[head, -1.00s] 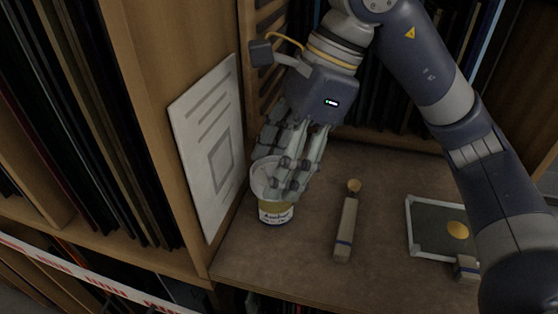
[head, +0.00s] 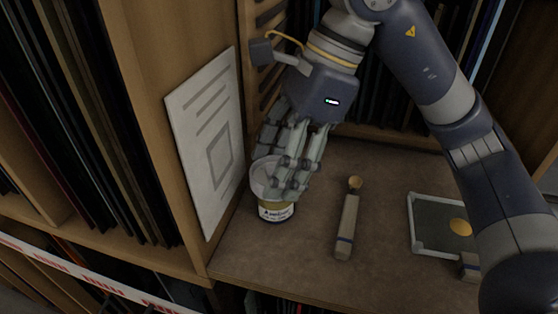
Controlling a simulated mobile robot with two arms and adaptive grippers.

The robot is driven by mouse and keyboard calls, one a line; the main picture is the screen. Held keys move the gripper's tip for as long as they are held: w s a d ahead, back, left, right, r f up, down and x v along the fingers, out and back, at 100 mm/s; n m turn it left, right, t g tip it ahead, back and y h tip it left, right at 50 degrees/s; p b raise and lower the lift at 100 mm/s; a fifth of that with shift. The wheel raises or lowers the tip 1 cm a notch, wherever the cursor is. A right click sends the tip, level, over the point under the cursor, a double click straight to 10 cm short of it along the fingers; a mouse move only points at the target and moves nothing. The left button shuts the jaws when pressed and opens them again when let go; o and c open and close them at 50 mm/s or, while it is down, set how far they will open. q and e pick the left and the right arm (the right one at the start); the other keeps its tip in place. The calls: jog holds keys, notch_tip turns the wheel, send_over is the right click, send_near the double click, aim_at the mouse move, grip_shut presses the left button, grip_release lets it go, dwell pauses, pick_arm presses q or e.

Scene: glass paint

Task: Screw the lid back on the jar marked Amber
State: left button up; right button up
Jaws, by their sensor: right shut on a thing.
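The Amber jar (head: 277,213) stands upright on the brown shelf board, near the upright panel on its left. It has a white label with dark lettering, and a little amber colour shows around it. A pale grey lid (head: 262,182) is at the top of the jar. My right gripper (head: 285,178) reaches down from above and is shut on the lid, its fingers covering the lid's right side. The fingers hide the seam, so I cannot tell how tightly the lid sits. My left gripper is not in view.
A wooden-handled tool (head: 346,225) lies on the shelf board (head: 305,250) right of the jar. A framed dark panel with a gold disc (head: 430,228) lies farther right, beneath my right arm. A white printed sheet (head: 208,145) is on the upright panel at left.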

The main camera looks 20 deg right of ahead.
jog(key=shift+f, duration=0.1)
dwell(0.5)
jog(key=shift+m+b, duration=0.3)
jog(key=shift+m, duration=0.1)
jog(key=m+t+b, duration=0.1)
jog(key=m, duration=0.2)
jog(key=shift+s, duration=0.15)
jog(key=shift+m+t+h, duration=0.4)
jog(key=shift+m, duration=0.3)
jog(key=m, duration=0.2)
jog(key=m+t+h+b, duration=0.1)
jog(key=m, duration=0.2)
jog(key=shift+s+a, duration=0.15)
jog(key=shift+m+t, duration=0.3)
